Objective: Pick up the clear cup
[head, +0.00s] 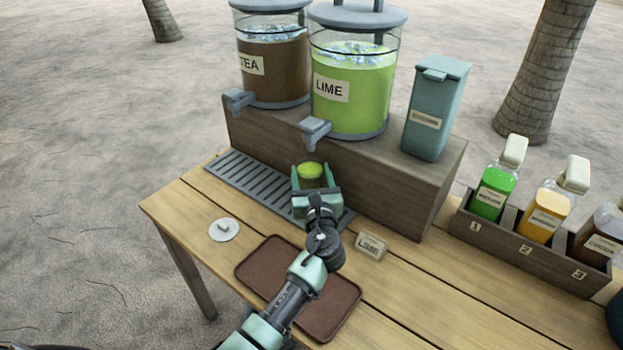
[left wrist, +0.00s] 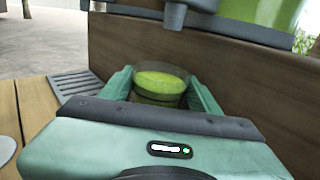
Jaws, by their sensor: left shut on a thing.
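The clear cup (head: 310,173) holds green liquid and stands upright under the tap of the lime dispenser. My left gripper (head: 315,180) is shut on the cup, with one finger on each side. In the left wrist view the cup (left wrist: 158,84) shows its rim and green surface between the fingers of the left gripper (left wrist: 160,90). The cup's lower part is hidden behind the gripper body. My right gripper is in neither view.
The lime dispenser (head: 352,95) and tea dispenser (head: 275,70) stand on a wooden riser (head: 400,192) behind the cup. A slotted drip tray (head: 250,180) lies left of it. A brown tray (head: 330,305), a round lid (head: 223,230) and a small sign (head: 371,246) lie nearer. Bottles fill a rack (head: 515,250) at right.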

